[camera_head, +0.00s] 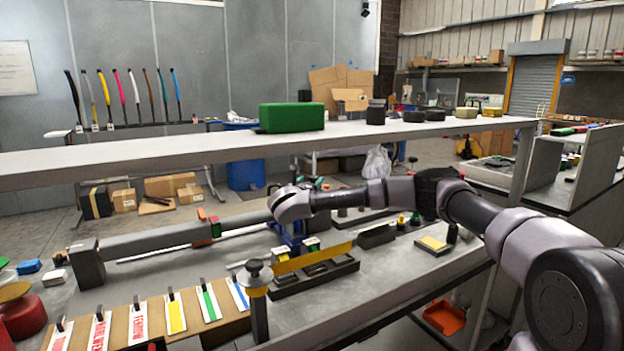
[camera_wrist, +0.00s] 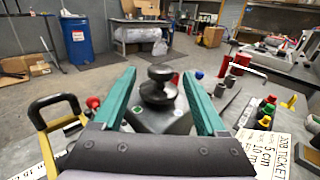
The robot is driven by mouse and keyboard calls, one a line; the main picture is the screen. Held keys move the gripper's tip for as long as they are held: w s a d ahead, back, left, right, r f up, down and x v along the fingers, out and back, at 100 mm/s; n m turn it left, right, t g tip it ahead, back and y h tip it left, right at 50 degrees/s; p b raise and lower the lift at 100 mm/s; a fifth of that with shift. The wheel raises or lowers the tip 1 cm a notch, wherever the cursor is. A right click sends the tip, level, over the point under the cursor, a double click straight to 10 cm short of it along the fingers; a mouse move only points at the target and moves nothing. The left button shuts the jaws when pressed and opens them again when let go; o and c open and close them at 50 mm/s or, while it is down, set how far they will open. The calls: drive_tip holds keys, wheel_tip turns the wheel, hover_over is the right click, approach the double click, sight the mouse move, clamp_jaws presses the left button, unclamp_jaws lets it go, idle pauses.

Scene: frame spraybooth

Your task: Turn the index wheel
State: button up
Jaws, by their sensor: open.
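A black stepped round knob (camera_wrist: 158,94), which looks like the index wheel, stands on a grey block (camera_wrist: 150,118) in the wrist view. My gripper (camera_wrist: 158,72) is open, with its two teal fingers on either side of the knob. Gaps show between the knob and both fingers, and I see no contact. In the head view my arm reaches left over the bench, under the shelf. I cannot clearly make out the fingers or this knob there.
A long shelf (camera_head: 400,130) runs above the bench, holding a green box (camera_head: 292,117). A post with a round knob (camera_head: 255,273) stands at the bench front beside a card rack (camera_head: 190,318). In the wrist view, a black-handled yellow item (camera_wrist: 62,118) is left and a ticket board (camera_wrist: 268,150) right.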

sight(312, 179)
drive_tip(key=shift+w+d, duration=0.2)
drive_tip(key=shift+w, duration=0.8)
drive_tip(key=shift+w+d, duration=0.2)
drive_tip(key=shift+w, duration=0.75)
clamp_jaws()
drive_tip(key=shift+d+y, duration=0.1)
drive_tip(key=shift+y, duration=0.2)
